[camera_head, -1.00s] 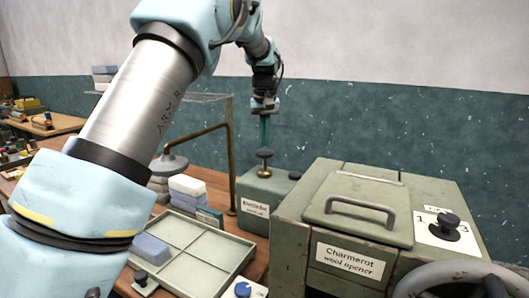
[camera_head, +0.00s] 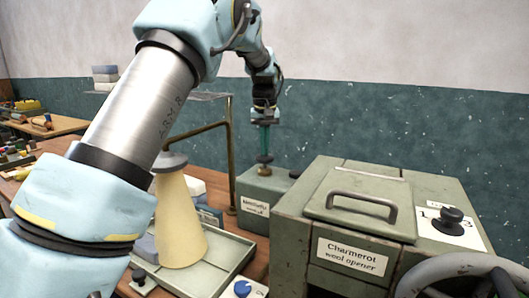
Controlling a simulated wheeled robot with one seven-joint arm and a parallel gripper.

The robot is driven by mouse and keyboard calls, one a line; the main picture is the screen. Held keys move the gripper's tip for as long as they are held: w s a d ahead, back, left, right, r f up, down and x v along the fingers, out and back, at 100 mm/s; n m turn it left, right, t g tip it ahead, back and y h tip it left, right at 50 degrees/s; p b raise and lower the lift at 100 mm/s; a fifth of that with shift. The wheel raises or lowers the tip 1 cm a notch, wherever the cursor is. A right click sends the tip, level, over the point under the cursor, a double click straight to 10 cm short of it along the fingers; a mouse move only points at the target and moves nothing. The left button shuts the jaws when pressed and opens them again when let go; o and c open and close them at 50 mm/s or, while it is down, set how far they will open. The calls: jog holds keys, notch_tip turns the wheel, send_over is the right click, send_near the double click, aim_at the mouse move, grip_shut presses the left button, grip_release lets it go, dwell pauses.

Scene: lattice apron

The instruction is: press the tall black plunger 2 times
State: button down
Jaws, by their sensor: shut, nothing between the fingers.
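The tall black plunger (camera_head: 265,158) stands on top of a small green box (camera_head: 258,188) with a white label, behind and left of the large green machine. The plunger's cap now sits low, close to the box top. My gripper (camera_head: 265,150) points straight down, with its green fingers shut and their tips at the cap. They appear to touch it from above. The plunger's stem is mostly hidden under the cap.
The wool opener (camera_head: 350,258) with handle, black knob (camera_head: 452,216) and handwheel (camera_head: 460,275) fills the right. A blue knob (camera_head: 242,288) stands in front.

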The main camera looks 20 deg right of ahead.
jog(key=shift+r+p, duration=1.85)
jog(key=shift+f, duration=0.2)
jog(key=shift+f+b, duration=1.15)
jog(key=shift+f, duration=0.85)
jog(key=shift+r+p, duration=1.8)
jog(key=shift+r, duration=0.3)
